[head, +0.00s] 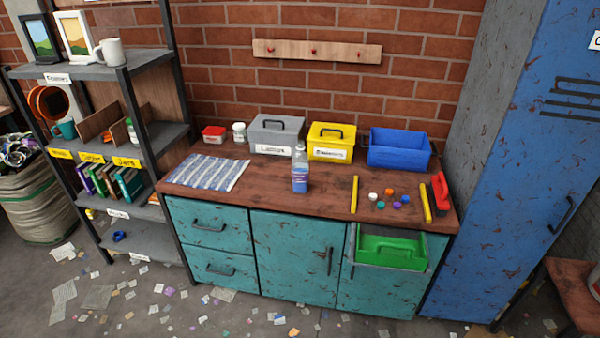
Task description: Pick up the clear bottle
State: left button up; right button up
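The clear bottle (300,170) stands upright on the brown wooden top of the teal cabinet, near the middle. It is see-through at the neck, with a blue-purple label or content lower down. It stands in front of the grey lidded box and the yellow box, with bare worktop around its base. Neither of my grippers shows in the head view.
The worktop (265,198) also holds a striped cloth (208,172), a grey box (277,130), a yellow box (330,142), a blue bin (399,148), a yellow bar (354,194) and several caps. A green tray (391,250) sits in an open drawer. Litter covers the floor.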

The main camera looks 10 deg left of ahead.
aim_at(300, 159)
jog(key=z, duration=1.65)
jog(key=i+j+u, duration=0.55)
jog(key=k+j, duration=0.05)
